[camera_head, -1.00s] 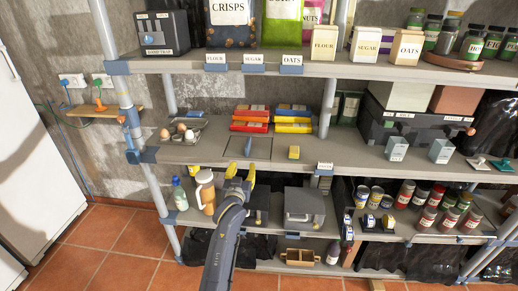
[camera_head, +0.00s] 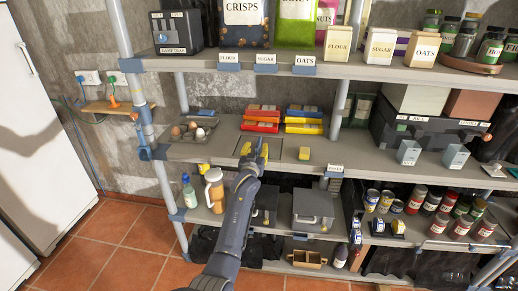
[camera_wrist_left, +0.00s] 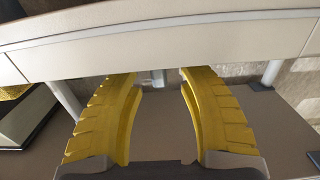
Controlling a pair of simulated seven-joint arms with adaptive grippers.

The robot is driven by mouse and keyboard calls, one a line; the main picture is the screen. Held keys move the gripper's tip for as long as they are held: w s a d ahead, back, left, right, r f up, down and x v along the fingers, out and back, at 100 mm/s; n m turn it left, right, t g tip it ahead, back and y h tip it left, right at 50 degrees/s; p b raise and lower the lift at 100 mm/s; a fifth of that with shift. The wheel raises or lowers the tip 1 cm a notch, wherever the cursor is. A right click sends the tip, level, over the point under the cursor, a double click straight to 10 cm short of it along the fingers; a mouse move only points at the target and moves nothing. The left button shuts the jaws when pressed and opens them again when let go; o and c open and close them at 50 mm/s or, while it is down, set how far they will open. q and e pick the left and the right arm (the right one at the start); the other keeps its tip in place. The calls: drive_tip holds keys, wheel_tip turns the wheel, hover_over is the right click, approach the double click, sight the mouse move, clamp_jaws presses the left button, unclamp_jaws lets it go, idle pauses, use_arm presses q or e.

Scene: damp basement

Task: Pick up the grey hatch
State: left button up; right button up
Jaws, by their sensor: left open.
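The grey hatch (camera_head: 283,149) is a flat, dark-outlined square panel set in the middle shelf, left of centre in the head view. My left gripper (camera_head: 255,149), with yellow fingers, is over its left part and hides the small upright handle there. In the left wrist view the gripper (camera_wrist_left: 158,78) is open, its fingers apart. A small pale shape shows between the fingertips, but I cannot tell what it is. I cannot tell whether the fingers touch the hatch. My right gripper is not in view.
The upper shelf (camera_head: 290,69) overhangs the back.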

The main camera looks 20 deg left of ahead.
sight(259, 140)
use_arm(q)
drive_tip(key=shift+w+a+r, duration=0.1)
drive_tip(key=shift+w+a, duration=0.1)
drive_tip(key=shift+w, duration=1.3)
drive_tip(key=shift+w+a+r, duration=0.1)
drive_tip(key=shift+w+a, duration=0.1)
drive_tip(key=shift+w, duration=1.3)
clamp_jaws()
